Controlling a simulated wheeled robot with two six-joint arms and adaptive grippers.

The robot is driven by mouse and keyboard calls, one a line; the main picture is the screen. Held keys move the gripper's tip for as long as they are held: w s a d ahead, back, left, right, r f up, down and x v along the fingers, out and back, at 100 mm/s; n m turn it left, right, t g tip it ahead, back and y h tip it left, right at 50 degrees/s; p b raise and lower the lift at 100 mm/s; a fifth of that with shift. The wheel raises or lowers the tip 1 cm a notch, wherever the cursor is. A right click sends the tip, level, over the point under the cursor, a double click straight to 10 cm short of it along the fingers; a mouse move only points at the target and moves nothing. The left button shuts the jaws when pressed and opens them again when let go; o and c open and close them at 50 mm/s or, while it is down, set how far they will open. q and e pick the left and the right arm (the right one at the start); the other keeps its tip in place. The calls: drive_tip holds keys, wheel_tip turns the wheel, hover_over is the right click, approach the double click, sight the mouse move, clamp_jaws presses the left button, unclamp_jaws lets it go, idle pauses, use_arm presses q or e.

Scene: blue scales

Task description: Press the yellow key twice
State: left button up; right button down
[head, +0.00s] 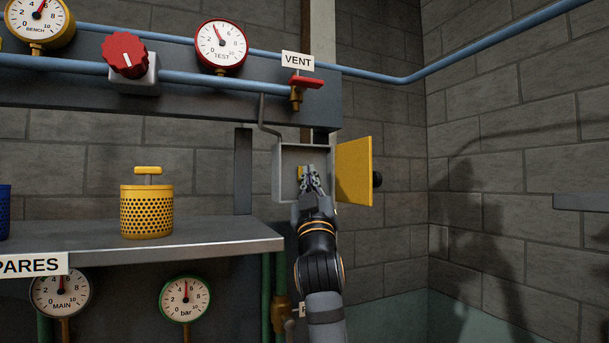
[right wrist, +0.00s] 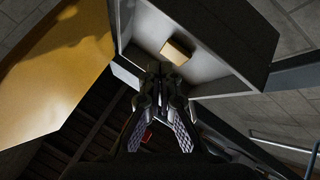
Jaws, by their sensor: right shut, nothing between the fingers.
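The yellow key (head: 300,172) is a small block inside an open grey wall box (head: 288,150). In the right wrist view the key (right wrist: 178,51) shows on the pale back wall of the box (right wrist: 218,75). My right gripper (head: 311,170) is at the mouth of the box, shut and empty. In the head view its fingers cover part of the key. In the right wrist view its fingertips (right wrist: 162,70) point toward the key and lie just below it; I cannot tell whether they touch it. My left gripper is out of view.
The box's yellow door (head: 354,170) stands open to the right. A red VENT handle (head: 306,82) and blue pipe run above the box. A shelf (head: 200,238) with a yellow perforated canister (head: 147,212) is at left.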

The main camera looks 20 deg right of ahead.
drive_tip(key=s, duration=0.5)
drive_tip(key=shift+a, duration=0.15)
idle(0.3)
idle(1.7)
drive_tip(key=s+p, duration=0.4)
drive_tip(key=p, duration=0.4)
drive_tip(key=w+b, duration=0.2)
drive_tip(key=w, duration=0.6)
drive_tip(key=shift+w, duration=0.4)
drive_tip(key=shift+r, duration=0.1)
